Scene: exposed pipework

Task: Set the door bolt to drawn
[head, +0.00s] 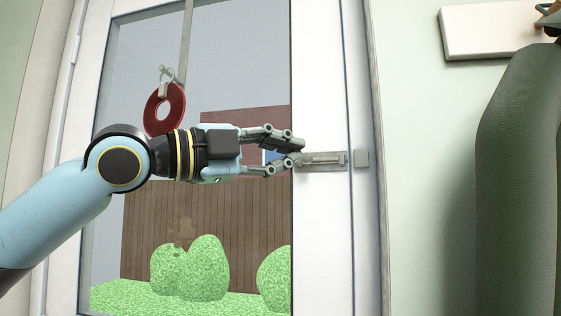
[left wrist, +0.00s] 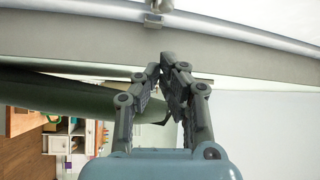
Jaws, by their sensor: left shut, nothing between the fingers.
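The door bolt (head: 325,160) is a grey metal plate with a bar, mounted level on the white door's right stile. A square grey keeper (head: 361,158) sits on the frame just right of it. Whether the bar reaches into the keeper is too small to tell. My left gripper (head: 298,156) points right, its fingertips together at the bolt's left end and covering part of it. I cannot tell if they touch it. In the left wrist view, the fingertips (left wrist: 170,62) meet with nothing between them. My right gripper is not in view.
The door's glass pane shows bushes (head: 200,268) and a brown fence (head: 150,225) outside.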

